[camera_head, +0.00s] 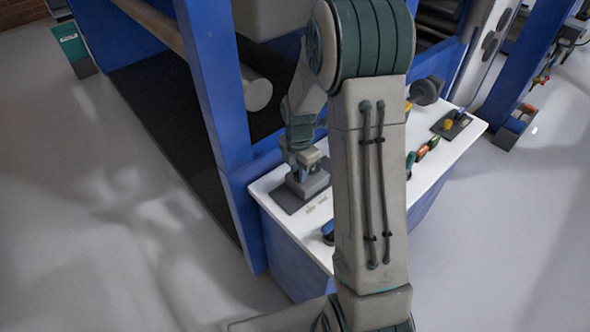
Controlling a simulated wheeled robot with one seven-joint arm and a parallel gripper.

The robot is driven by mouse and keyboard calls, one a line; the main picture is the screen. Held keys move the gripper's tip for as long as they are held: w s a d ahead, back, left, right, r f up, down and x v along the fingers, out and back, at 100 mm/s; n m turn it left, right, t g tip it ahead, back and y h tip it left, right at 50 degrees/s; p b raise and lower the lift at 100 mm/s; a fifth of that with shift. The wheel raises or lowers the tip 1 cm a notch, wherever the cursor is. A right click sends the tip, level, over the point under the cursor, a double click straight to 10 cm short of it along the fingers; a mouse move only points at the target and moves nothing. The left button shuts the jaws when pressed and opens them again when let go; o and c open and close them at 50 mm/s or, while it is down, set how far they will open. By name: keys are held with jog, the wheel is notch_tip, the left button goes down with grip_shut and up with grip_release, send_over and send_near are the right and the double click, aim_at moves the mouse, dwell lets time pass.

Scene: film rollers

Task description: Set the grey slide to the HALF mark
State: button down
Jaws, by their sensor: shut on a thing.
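The grey slide (309,186) is a small block on a dark grey plate (286,199) at the left end of the white bench top. My gripper (304,168) points down onto the slide from above and is shut on its upper part. The fingertips are small and partly hidden by my wrist. Small pale marks (317,204) show on the bench top beside the plate, too small to read; I cannot tell which is HALF.
My arm crosses the middle of the view and hides part of the white bench (268,186). Red-and-green handled items (422,152), a black weight-like part (427,91) and a yellow knob (448,124) are at the right. A blue machine post (213,90) stands close left.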

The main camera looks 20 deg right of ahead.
jog(key=c, duration=1.2)
grip_release()
jog(key=shift+d, duration=0.1)
jog(key=shift+c, duration=0.2)
jog(key=shift+r, duration=0.1)
notch_tip(320, 180, up, 14)
jog(key=shift+b, duration=0.3)
jog(key=shift+f, duration=0.2)
